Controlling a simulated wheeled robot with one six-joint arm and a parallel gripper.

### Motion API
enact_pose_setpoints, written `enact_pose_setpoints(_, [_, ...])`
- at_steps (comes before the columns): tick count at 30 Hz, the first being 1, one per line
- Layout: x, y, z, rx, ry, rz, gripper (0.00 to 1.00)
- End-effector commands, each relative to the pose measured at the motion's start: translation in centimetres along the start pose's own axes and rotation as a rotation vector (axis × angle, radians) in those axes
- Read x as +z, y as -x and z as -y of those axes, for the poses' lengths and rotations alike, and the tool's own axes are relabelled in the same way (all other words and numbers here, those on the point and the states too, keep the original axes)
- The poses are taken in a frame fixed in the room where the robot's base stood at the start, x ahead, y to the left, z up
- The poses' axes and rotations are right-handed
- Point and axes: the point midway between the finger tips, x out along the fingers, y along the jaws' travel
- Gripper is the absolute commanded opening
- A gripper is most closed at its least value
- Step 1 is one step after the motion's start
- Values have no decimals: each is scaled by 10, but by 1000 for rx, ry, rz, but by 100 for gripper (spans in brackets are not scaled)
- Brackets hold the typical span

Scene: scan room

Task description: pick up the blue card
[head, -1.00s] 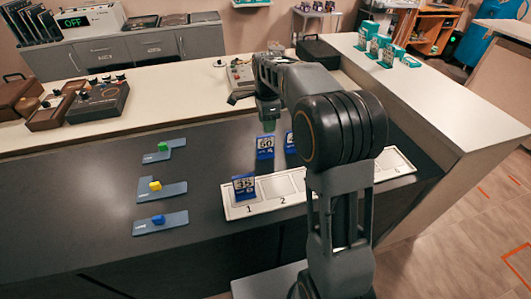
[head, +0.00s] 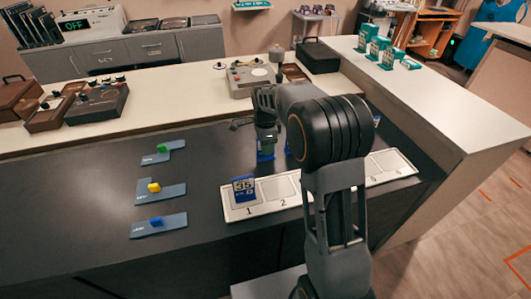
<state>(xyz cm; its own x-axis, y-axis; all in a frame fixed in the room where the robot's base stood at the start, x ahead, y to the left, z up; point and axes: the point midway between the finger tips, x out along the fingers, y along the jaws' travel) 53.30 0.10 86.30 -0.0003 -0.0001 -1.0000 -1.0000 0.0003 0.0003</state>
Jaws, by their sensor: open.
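Several blue cards show. One marked 35 (head: 244,189) stands in slot 1 of the white numbered tray (head: 265,209). A second blue card (head: 265,157) stands on the dark counter behind the tray, mostly covered by my gripper (head: 266,147). My gripper points down at this card and is open; whether its fingers are around the card or touching it cannot be told. A sliver of another blue card (head: 289,145) shows beside my arm. A further blue piece (head: 376,121) shows to the right of my arm. My arm hides the tray's middle slots.
Three blue-grey plates with a green block (head: 163,149), a yellow block (head: 154,187) and a blue block (head: 155,222) lie on the left of the counter. A control box (head: 250,79) stands on the pale bench behind. The counter between plates and tray is clear.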

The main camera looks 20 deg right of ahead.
Motion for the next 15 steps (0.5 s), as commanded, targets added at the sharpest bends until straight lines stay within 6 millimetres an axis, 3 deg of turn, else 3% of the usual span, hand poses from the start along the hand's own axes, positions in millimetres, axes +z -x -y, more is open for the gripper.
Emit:
enact_pose_setpoints(4, [0, 0, 0, 0, 0, 0, 43])
enact_pose_setpoints(15, [0, 0, 0, 0, 0, 0, 7])
